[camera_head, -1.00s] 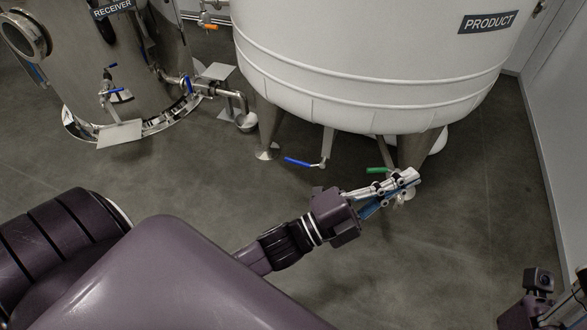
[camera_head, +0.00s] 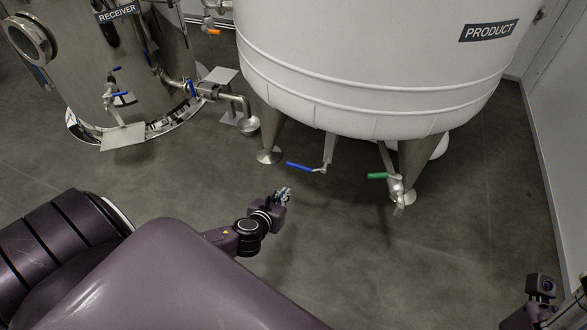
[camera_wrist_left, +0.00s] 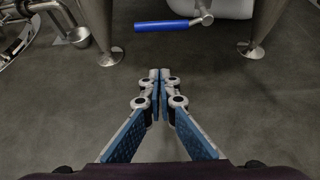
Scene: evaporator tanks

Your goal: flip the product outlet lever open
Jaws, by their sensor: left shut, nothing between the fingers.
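The white product tank (camera_head: 370,90) has two levers under it in the head view. A blue lever (camera_head: 299,166) sits left of centre, and a green lever (camera_head: 378,176) sits on a metal outlet valve (camera_head: 396,188) by the right leg. Both handles lie roughly level, pointing left. I cannot tell from a label which is the product outlet lever. My left gripper (camera_head: 284,192) is shut and empty, below and left of the blue lever and apart from it. In the left wrist view the shut fingertips (camera_wrist_left: 160,73) point toward the blue lever (camera_wrist_left: 168,26), with a gap between.
A steel receiver tank (camera_head: 110,60) with blue-handled valves stands at the left. The product tank's legs (camera_head: 268,140) flank the levers. A wall (camera_head: 562,130) runs along the right. The floor in front is clear. My right arm shows only partly at the lower right corner.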

